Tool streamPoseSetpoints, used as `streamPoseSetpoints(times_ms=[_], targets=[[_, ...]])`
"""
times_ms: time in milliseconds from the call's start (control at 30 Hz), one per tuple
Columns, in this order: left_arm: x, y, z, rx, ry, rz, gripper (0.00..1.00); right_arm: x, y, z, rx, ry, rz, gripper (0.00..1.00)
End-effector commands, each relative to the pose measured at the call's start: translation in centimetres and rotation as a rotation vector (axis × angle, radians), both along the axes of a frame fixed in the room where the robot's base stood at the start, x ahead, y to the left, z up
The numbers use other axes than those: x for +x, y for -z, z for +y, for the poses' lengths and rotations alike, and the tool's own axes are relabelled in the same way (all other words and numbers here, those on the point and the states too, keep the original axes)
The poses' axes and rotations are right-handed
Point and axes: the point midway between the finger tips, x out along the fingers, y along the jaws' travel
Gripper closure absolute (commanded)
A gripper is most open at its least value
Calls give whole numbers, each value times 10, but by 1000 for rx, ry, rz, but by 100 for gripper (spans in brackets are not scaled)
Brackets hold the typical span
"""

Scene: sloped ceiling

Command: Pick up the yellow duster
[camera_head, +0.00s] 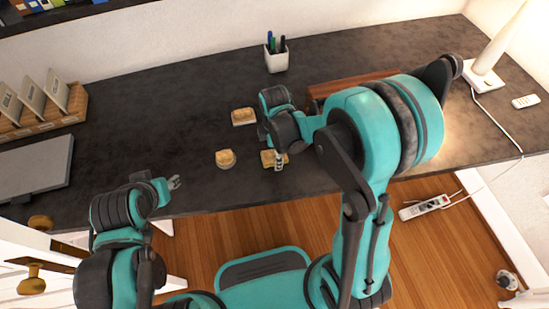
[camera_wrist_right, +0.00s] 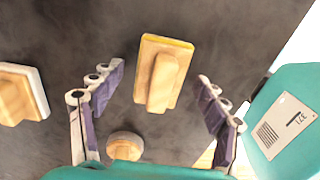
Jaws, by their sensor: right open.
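The yellow duster (camera_wrist_right: 164,73) has a wooden handle and a yellow edge.
A pen cup (camera_head: 276,59) stands at the back. A brown object (camera_head: 350,82) lies behind my right arm. A laptop (camera_head: 38,165) sits at left, a lamp (camera_head: 482,75) at right.

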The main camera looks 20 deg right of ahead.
Motion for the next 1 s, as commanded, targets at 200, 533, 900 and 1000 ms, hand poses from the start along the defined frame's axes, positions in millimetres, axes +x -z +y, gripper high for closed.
streamPoseSetpoints(times_ms=[200,533,900,1000], targets=[[0,-1,0,0,0,0,60,0,0,0,0,0,0,31],[0,-1,0,0,0,0,60,0,0,0,0,1,0,80],[0,-9,0,0,0,0,60,0,-15,0,0,1,0,80],[0,-17,0,0,0,0,60,0,-29,0,0,1,0,80]])
